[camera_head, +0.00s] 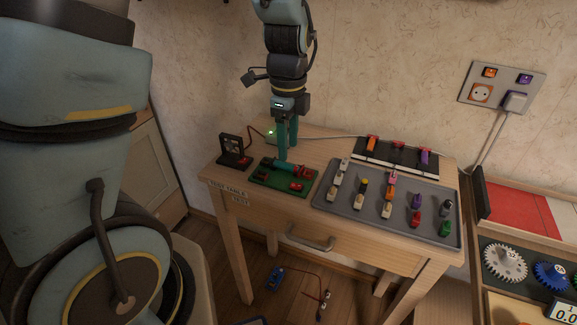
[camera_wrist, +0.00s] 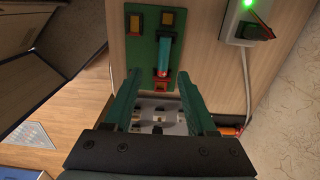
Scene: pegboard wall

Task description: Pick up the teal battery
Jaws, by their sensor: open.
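The teal battery (camera_wrist: 164,55) lies on a green board (camera_wrist: 139,72) in the wrist view, in line with the gap between my fingers and just beyond their tips. In the head view the teal battery (camera_head: 286,165) shows on the green board (camera_head: 262,182), partly behind my fingertips. My gripper (camera_head: 286,151) points down over the board with its green fingers apart. In the wrist view my gripper (camera_wrist: 159,78) is open, with nothing held between its fingers. Whether a fingertip touches the battery cannot be told.
A small black stand (camera_head: 232,150) is left of the board. A grey tray (camera_head: 330,204) with several batteries lies to the right, with a black strip (camera_head: 372,157) behind it. A charger-like box with a green light (camera_wrist: 240,22) sits near the wall.

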